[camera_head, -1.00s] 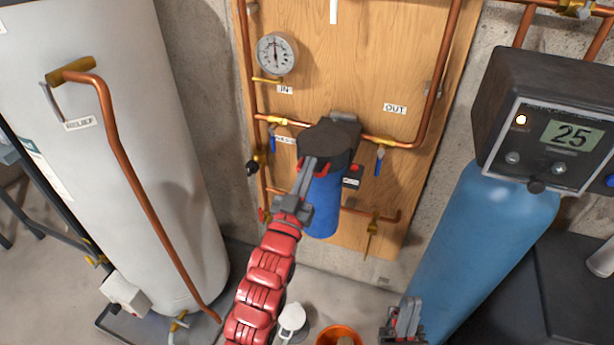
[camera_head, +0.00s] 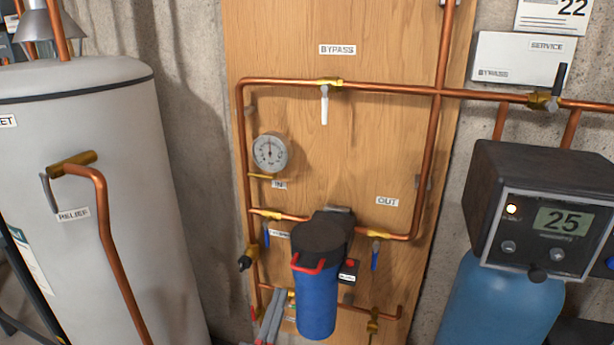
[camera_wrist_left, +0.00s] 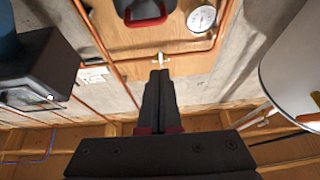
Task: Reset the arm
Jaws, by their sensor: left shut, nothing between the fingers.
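My left gripper (camera_head: 277,300) shows at the bottom of the head view, just left of the blue filter housing (camera_head: 317,300). Only its grey fingers show there, and most of the arm is below the picture. In the left wrist view my left gripper (camera_wrist_left: 160,76) is shut, its dark fingers together with nothing between them. A black filter cap with a red handle (camera_wrist_left: 145,14) is at the top of that view. My right gripper is outside both current views.
A wooden panel (camera_head: 380,150) carries copper pipes, valves and a round gauge (camera_head: 270,152). A grey-white tank (camera_head: 110,210) stands at left. A blue softener tank (camera_head: 500,300) with a dark control box (camera_head: 535,210) showing 25 stands at right.

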